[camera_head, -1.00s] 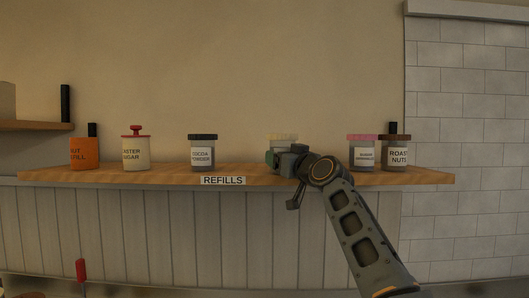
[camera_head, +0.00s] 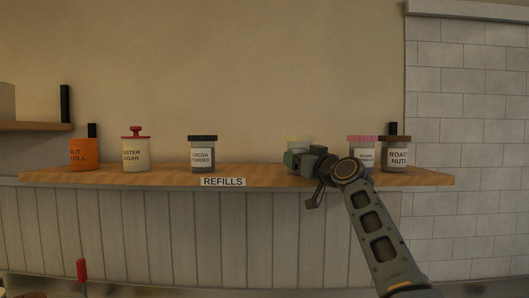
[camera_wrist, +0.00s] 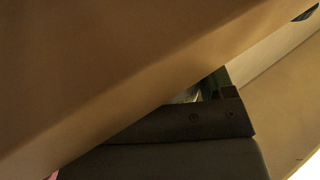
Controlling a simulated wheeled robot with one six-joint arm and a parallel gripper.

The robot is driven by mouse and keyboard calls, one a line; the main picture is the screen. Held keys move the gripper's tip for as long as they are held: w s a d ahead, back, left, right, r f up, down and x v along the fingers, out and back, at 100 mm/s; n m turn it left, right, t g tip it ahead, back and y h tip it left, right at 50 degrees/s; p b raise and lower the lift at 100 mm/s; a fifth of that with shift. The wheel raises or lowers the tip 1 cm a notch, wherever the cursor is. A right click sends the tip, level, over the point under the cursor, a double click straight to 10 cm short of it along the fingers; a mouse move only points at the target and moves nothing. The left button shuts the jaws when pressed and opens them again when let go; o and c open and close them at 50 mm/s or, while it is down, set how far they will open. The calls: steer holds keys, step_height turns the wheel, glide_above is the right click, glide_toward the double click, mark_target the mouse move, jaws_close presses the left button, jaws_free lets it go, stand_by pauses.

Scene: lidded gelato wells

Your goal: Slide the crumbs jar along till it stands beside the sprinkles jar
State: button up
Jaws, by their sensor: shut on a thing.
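A jar with a pale yellow lid (camera_head: 299,138), which I take as the crumbs jar, stands on the wooden shelf (camera_head: 120,177). My gripper (camera_head: 294,160) is shut on it and hides its front and any label. The jar with a pink lid (camera_head: 362,138), probably the sprinkles jar, stands to the right; its small label is hard to read. A gap of about one jar's width lies between the two, partly behind my wrist. In the wrist view a dark gripper part (camera_wrist: 190,125) fills the lower middle, and the jar is not clearly seen.
A roast nuts jar (camera_head: 397,155) stands close right of the pink-lidded jar. A cocoa powder jar (camera_head: 203,154), a caster sugar jar (camera_head: 135,152) and an orange tin (camera_head: 84,154) stand to the left. The shelf left of the held jar is clear up to the cocoa jar.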

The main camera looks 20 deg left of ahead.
steer(key=shift+w+d+p, duration=0.35)
steer(key=shift+w+d, duration=0.3)
steer(key=shift+d, duration=0.25)
steer(key=shift+w+d+p, duration=0.4)
steer(key=shift+w+d, duration=0.25)
steer(key=shift+d, duration=0.2)
steer(key=shift+w+d+p, duration=0.35)
steer(key=shift+w+d, duration=0.3)
steer(key=shift+d, duration=0.25)
steer(key=shift+w+d, duration=0.1)
steer(key=shift+d, duration=0.05)
steer(key=shift+w+d+p, duration=0.7)
steer(key=shift+d, duration=0.25)
steer(key=o, duration=0.5)
